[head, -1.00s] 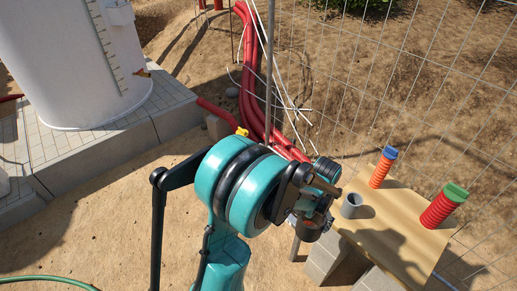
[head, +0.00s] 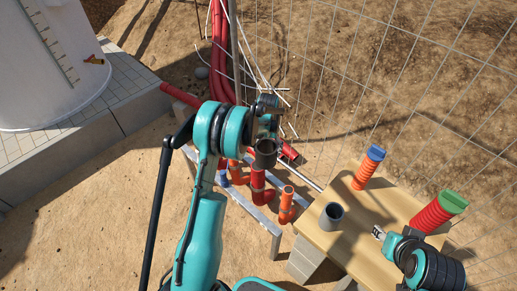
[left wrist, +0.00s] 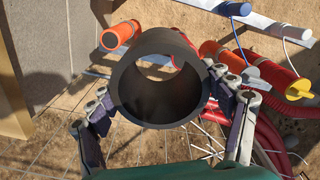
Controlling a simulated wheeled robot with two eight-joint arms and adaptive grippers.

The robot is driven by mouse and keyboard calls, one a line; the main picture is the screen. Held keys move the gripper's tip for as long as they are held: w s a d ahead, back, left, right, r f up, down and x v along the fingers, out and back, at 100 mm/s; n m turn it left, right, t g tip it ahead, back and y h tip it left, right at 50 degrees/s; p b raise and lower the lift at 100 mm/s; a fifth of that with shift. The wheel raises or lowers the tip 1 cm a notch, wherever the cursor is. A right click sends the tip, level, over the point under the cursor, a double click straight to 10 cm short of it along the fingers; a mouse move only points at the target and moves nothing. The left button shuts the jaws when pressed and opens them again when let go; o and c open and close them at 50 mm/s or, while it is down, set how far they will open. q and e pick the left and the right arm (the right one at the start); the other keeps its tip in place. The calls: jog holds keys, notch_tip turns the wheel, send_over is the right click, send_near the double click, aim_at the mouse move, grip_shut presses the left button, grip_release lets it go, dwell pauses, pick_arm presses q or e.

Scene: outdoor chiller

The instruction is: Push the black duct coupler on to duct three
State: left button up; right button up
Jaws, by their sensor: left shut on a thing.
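My left gripper (head: 266,138) is shut on a black duct coupler (head: 265,154), a short open tube held above the duct stubs. In the left wrist view the coupler (left wrist: 158,98) sits between both fingers, its open end facing the camera. Below it in the head view stand a red duct stub (head: 258,182) and an orange stub (head: 286,205). An orange duct end (left wrist: 122,35) shows beside the coupler in the left wrist view, apart from it. No number is readable, so I cannot tell which is duct three. My right gripper (head: 379,233) is over the table; its jaw opening is unclear.
A wooden table (head: 345,245) on blocks holds a grey cup-like tube (head: 331,215), a blue-topped orange corrugated piece (head: 369,167) and a green-topped red one (head: 440,210). A metal frame (head: 262,222) surrounds the stubs. Wire fence (head: 400,90) stands behind; sand at left is free.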

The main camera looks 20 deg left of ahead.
pick_arm(q)
jog(key=w+a+f+b, duration=0.1)
jog(key=w+a+f, duration=0.4)
jog(key=a+f, duration=0.1)
jog(key=shift+w+a+f+n, duration=0.2)
jog(key=shift+f+n, duration=0.2)
jog(key=shift+f, duration=0.2)
notch_tip(320, 180, down, 6)
jog(key=b, duration=0.4)
jog(key=shift+b, duration=0.4)
jog(key=shift+f, duration=0.1)
